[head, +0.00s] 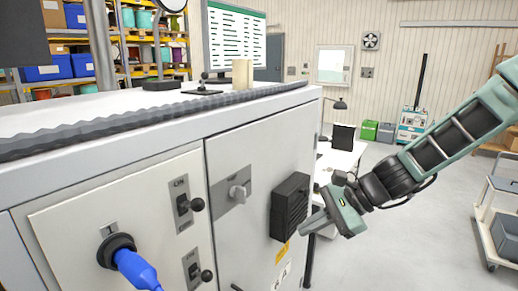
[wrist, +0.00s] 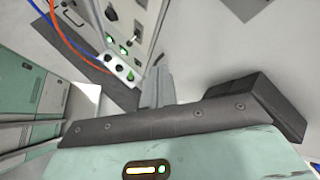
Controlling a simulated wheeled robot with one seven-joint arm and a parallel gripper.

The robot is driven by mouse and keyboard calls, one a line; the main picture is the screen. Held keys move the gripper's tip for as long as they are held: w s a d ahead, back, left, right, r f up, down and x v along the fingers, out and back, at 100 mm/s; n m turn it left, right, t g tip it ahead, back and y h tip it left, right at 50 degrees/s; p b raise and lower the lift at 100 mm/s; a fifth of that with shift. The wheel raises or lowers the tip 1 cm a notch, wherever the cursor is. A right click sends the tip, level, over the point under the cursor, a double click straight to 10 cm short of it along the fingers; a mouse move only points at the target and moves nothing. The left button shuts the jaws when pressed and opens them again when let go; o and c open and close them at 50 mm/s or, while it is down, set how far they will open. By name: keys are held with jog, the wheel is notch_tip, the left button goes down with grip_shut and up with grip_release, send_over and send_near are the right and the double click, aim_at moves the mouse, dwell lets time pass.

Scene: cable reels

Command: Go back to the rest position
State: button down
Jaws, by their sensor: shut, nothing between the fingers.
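My gripper (head: 308,226) is in front of the right side of a light grey cabinet (head: 130,150) in the head view, with its teal hand at the end of my arm, which comes in from the right. Its fingertips lie close beside a black box (head: 290,206) on the cabinet door in the picture; I cannot tell whether they touch it. In the wrist view the grey fingers (wrist: 158,88) are together with nothing held between them.
The cabinet front carries black switches (head: 190,204), a grey knob (head: 238,190) and a blue plug (head: 136,268). A white table (head: 343,158) stands behind my gripper. A trolley (head: 498,220) is at the right, with open floor (head: 420,240) between. The wrist view shows a panel with green lights (wrist: 122,72).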

jog(key=s+a+f+n+g+h+b, duration=0.1)
jog(key=s+a+f+n+h, duration=0.15)
jog(key=s+n, duration=0.4)
jog(key=s+a+f+n+g+h+b, duration=0.1)
jog(key=s+n+g+h+b, duration=0.2)
jog(key=s, duration=0.6)
jog(key=s+d+n+t+h+b, duration=0.1)
jog(key=s+d+n+t+h, duration=0.2)
jog(key=s+d+n, duration=0.3)
jog(key=s+n+h, duration=0.1)
jog(key=s+n, duration=0.3)
jog(key=n, duration=0.1)
jog(key=shift+s+f, duration=0.2)
jog(key=shift+f, duration=0.05)
jog(key=shift+a+n, duration=0.15)
jog(key=shift+n, duration=0.1)
